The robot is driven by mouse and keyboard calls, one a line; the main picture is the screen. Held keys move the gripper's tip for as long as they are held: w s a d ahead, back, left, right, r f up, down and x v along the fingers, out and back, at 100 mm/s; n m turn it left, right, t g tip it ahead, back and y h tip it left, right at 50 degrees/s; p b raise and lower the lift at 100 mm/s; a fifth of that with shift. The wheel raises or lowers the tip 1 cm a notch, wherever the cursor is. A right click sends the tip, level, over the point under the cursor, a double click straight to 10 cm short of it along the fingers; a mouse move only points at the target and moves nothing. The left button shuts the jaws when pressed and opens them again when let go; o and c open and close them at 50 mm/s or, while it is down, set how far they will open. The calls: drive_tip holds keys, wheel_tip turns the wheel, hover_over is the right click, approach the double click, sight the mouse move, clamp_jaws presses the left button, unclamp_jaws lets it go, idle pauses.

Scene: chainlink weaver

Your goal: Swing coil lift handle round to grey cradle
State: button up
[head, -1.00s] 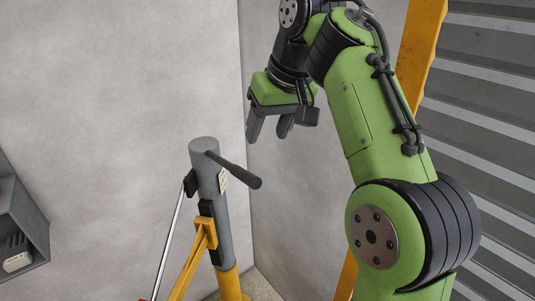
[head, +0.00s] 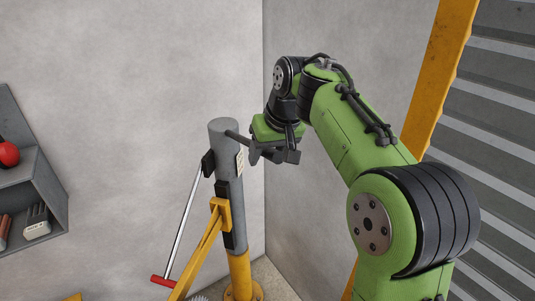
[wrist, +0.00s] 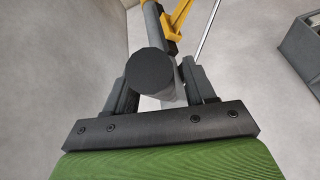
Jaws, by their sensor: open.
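A grey coil lift post (head: 224,165) stands on a yellow base near the wall corner. A dark bar handle (head: 238,138) sticks out of the post's upper part toward my gripper. My gripper (head: 265,155) is open at the bar's outer end, which it partly hides in the head view. In the wrist view, the bar's round dark end (wrist: 150,70) lies between the two spread fingers of my gripper (wrist: 160,78); I cannot tell whether they touch it. I cannot pick out a grey cradle with certainty; a dark block (head: 208,163) sits on the post's left side.
A silver rod (head: 183,225) with a red grip (head: 161,281) slants down left of the post. A yellow arm (head: 207,245) juts from the post. A grey wall shelf (head: 55,190) is at the left. A yellow upright (head: 436,75) and slatted shutter (head: 495,120) are at the right.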

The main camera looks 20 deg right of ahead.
clamp_jaws()
drive_tip(key=shift+r, duration=0.1)
idle(0.3)
